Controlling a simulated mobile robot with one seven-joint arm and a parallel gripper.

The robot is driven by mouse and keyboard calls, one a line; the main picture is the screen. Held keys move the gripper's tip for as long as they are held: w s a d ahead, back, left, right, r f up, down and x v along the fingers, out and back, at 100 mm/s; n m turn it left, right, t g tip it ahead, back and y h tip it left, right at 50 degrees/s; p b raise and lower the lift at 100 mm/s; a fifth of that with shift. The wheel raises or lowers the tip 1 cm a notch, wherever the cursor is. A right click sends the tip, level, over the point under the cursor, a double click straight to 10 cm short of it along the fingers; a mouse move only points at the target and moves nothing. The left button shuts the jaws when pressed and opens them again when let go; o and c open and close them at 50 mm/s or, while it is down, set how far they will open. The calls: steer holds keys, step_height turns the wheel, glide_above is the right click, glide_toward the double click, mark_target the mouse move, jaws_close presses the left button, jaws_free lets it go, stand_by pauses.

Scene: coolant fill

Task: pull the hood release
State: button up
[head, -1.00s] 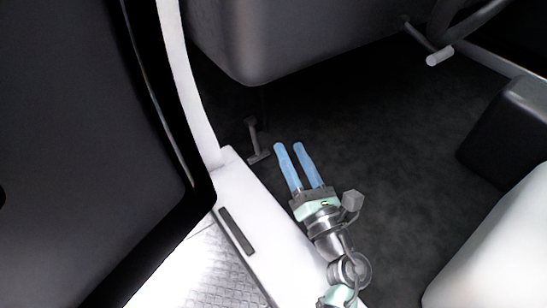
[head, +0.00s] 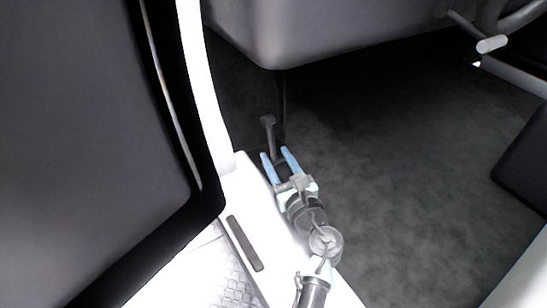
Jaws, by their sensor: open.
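In the head view, a small dark lever (head: 268,122), which looks like the hood release, hangs in the footwell beside the door sill, under the dashboard. Its stem runs down between my fingertips, and its lower end is hard to make out there. My gripper (head: 275,152) has two blue fingers standing apart, one on each side of the stem. Whether either finger touches the lever cannot be told.
The open door (head: 80,150) and white pillar (head: 204,90) fill the left. The white sill (head: 240,195) runs close beside my gripper. The dashboard underside (head: 300,40) is above. Dark carpet (head: 400,160) to the right is clear.

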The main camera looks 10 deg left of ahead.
steer(key=shift+b+x, duration=0.45)
steer(key=shift+x, duration=1)
jaws_close()
stand_by(0.4)
